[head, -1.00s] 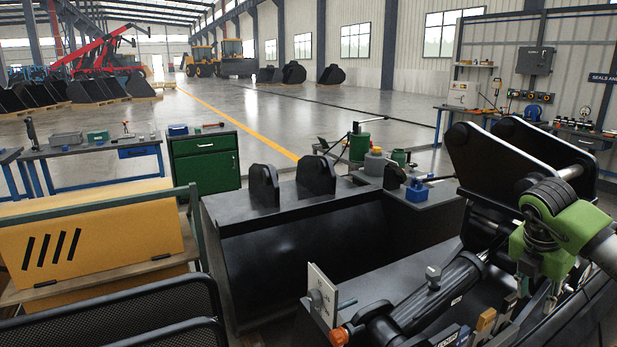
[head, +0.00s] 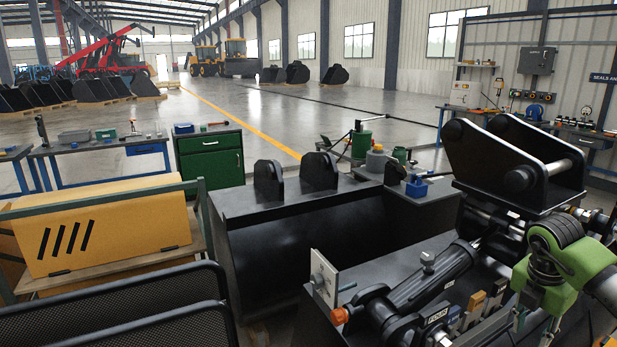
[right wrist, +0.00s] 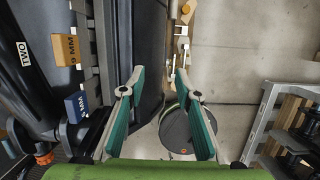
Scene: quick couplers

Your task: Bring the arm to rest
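My right arm (head: 565,265), with green housings, comes in from the right edge of the head view, beside the black coupler (head: 515,165) and its cylinder. In the right wrist view my right gripper (right wrist: 157,82) has its two teal-padded fingers spread apart, with nothing held between them. The fingers hang over the floor beside a dark machine part (right wrist: 145,60). My left gripper is in neither view.
A black bucket (head: 305,235) with two lugs stands left of the coupler. Labelled blocks (head: 475,303) line the bench by the cylinder. A round dark disc (right wrist: 180,135) lies below the fingers. A grey rack (right wrist: 280,110) stands at right.

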